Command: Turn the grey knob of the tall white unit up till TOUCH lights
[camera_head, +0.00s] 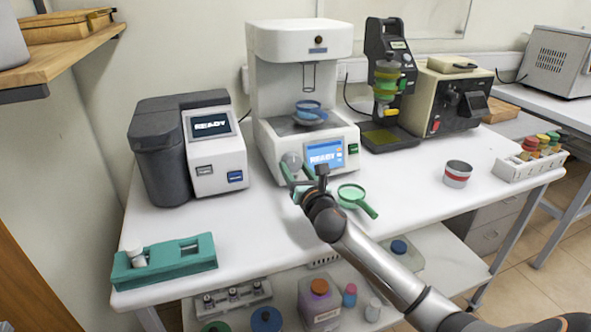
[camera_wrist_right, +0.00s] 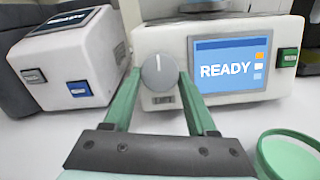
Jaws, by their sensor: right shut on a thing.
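The tall white unit (camera_head: 270,90) stands at the back middle of the table. Its blue screen (camera_head: 325,154) reads READY, as it does in the right wrist view (camera_wrist_right: 232,66). Its grey knob (camera_wrist_right: 159,72) is on the front face, left of the screen, with its white mark pointing about straight up. My right gripper (camera_wrist_right: 158,80) is shut on the knob, its green fingers on either side; in the head view the gripper (camera_head: 293,172) reaches the unit's front left. A blue-rimmed dish (camera_head: 309,109) sits on the unit's platform. My left gripper is not in view.
A dark grey and white device (camera_head: 212,160) stands close on the left. A green magnifier (camera_head: 355,198) lies right of my gripper, and a red-banded cup (camera_head: 457,174) farther right. A teal holder (camera_head: 166,261) is at front left.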

